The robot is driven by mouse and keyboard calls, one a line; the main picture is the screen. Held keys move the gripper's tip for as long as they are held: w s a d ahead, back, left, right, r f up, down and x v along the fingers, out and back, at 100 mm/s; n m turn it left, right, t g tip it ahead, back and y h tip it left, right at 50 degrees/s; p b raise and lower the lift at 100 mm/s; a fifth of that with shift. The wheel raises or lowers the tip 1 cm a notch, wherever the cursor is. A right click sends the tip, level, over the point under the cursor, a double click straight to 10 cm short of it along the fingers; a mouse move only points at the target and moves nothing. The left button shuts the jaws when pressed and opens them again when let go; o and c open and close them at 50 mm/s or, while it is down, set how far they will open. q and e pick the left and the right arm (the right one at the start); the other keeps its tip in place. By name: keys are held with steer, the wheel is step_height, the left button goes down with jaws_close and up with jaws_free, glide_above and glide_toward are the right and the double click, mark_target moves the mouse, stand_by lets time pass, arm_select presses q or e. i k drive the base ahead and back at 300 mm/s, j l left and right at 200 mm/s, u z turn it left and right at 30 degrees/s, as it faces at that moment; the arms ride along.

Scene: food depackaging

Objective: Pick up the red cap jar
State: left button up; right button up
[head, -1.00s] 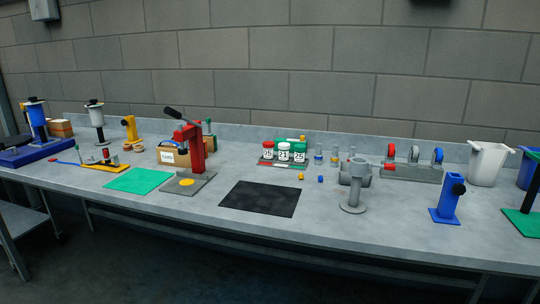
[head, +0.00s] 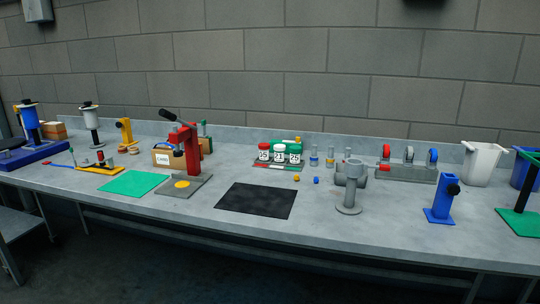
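The red cap jar (head: 263,152) is a small white jar with a dark number label and a red lid. It stands upright at the back middle of the bench, leftmost in a row of three. A white-capped jar (head: 279,153) and a green-capped jar (head: 294,153) stand close to its right. The jars are on or at a flat tray (head: 276,165) with red and grey parts. Neither of my grippers shows in the head view.
A black mat (head: 256,201) lies in front of the jars. A red lever press (head: 186,155) stands left, a grey pipe stand (head: 349,185) right. Two small pieces, yellow (head: 296,178) and blue (head: 316,180), lie between mat and stand. The bench front (head: 390,237) is clear.

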mark_target(264, 154)
steer(key=z, duration=0.7)
steer(key=i+j+z, duration=0.1)
steer(key=j+z, duration=0.35)
steer(key=j, duration=0.3)
steer(key=j+z, duration=0.45)
steer(key=j, duration=0.3)
steer(key=k+j+z, duration=0.2)
steer(key=j+z, duration=0.25)
steer(key=j, duration=0.25)
